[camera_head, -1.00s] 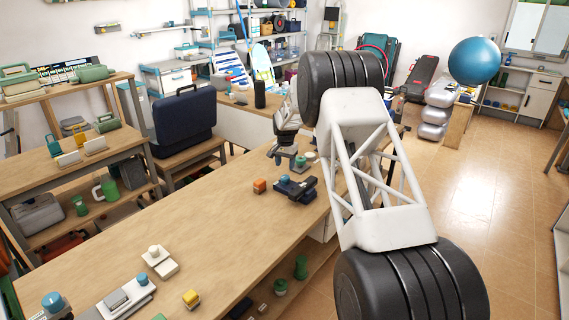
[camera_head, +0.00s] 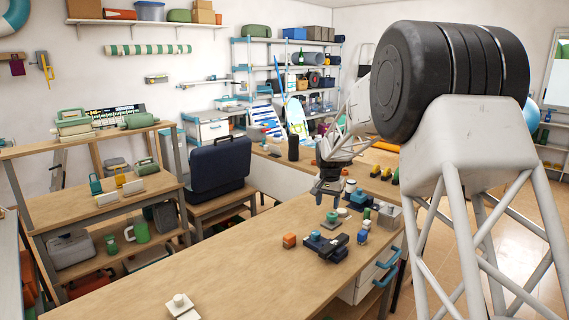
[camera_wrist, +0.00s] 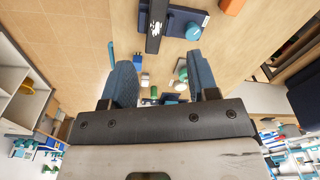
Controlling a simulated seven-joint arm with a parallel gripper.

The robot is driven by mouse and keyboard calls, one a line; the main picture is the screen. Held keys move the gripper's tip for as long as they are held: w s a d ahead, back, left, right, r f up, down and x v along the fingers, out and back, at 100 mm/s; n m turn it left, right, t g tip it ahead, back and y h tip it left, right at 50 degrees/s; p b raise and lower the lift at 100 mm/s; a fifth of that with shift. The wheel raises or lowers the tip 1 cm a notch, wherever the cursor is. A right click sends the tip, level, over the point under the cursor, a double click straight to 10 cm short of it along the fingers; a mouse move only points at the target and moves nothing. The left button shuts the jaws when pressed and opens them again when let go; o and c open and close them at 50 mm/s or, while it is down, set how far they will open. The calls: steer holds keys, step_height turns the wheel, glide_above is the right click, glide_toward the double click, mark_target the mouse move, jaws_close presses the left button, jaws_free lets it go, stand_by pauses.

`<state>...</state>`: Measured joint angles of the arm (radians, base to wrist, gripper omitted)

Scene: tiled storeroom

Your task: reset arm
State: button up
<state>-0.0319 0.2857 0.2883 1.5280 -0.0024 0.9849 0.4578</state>
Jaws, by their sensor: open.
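My gripper (camera_head: 330,190) hangs over the far end of the long wooden workbench (camera_head: 225,255) in the head view, at the end of my white and black arm. In the wrist view its two dark fingers (camera_wrist: 163,88) stand apart with nothing held between them. Below and in front of it on the bench are a dark device with a teal knob (camera_head: 326,245) and an orange block (camera_head: 289,240). The orange block also shows at the top of the wrist view (camera_wrist: 232,6).
A white block with a knob (camera_head: 181,306) lies near the front. A dark blue case (camera_head: 220,166) stands on a low table to the left. The bench middle is clear.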

steer(key=s+d+r+n, duration=0.1)
steer(key=s+r, duration=0.3)
steer(key=s, duration=0.6)
steer(key=s+r+n+t, duration=0.1)
steer(key=s+r, duration=0.4)
steer(key=s, duration=0.5)
steer(key=s+d+r, duration=0.1)
steer(key=s+r, duration=0.3)
steer(key=s, duration=0.7)
steer(key=s+f+n, duration=0.1)
steer(key=s+f, duration=0.1)
steer(key=s, duration=1.2)
steer(key=s+d+f+n+t, duration=0.1)
steer(key=s+f, duration=0.1)
steer(key=s, duration=1.2)
steer(key=shift+s+f+n, duration=0.25)
steer(key=shift+s+n, duration=0.05)
steer(key=shift+s, duration=0.05)
